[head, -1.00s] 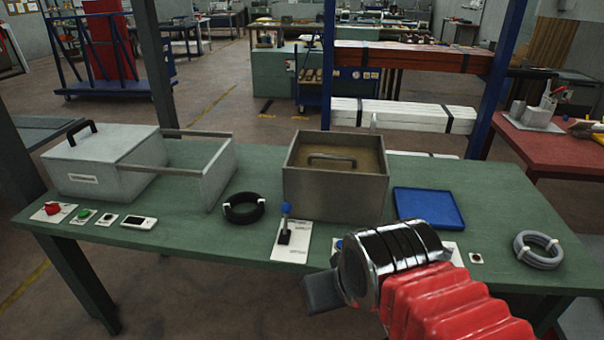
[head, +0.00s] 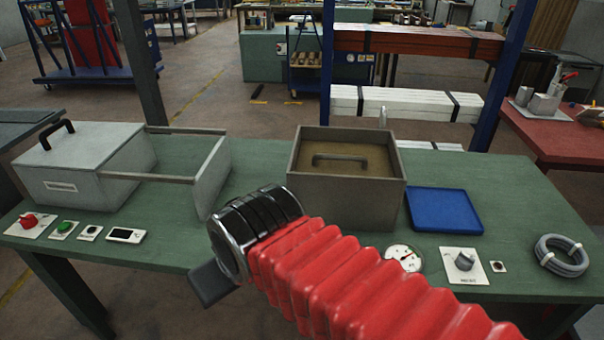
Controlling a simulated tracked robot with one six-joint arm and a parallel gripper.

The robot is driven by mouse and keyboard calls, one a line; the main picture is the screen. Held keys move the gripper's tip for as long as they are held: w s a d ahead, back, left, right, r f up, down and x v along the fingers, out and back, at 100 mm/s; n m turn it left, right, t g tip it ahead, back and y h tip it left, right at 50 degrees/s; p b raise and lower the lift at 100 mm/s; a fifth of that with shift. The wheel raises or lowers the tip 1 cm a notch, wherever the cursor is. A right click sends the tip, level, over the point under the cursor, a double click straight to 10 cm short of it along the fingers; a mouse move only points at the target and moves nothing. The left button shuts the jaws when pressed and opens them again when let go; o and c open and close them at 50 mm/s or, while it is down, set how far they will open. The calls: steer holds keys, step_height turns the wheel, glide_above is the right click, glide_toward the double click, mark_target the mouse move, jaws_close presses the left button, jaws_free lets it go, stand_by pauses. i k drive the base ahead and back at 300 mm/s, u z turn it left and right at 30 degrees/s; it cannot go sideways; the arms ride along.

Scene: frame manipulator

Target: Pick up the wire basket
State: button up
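I cannot make out a wire basket in the head view. An open-topped metal box (head: 345,200) stands at the middle of the green bench. Inside it a dark bar handle (head: 340,160) shows over a brown surface; I cannot tell what the handle belongs to. My gripper (head: 212,284) is at the end of my red-sleeved arm, in front of the bench and to the left of the metal box. One dark finger shows; the rest is hidden by my wrist, so I cannot see whether it is open.
A grey case (head: 85,175) with a black handle and an extended frame (head: 213,175) stands at left. Buttons line the front left edge. A blue tray (head: 444,210), gauge (head: 404,258), knob (head: 464,261) and grey coil (head: 562,255) lie at right. Bare bench (head: 255,160) shows between case and box.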

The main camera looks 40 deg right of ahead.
mark_target(342, 157)
steer(key=u, duration=0.25)
steer(key=i, duration=0.85)
steer(key=u, duration=0.15)
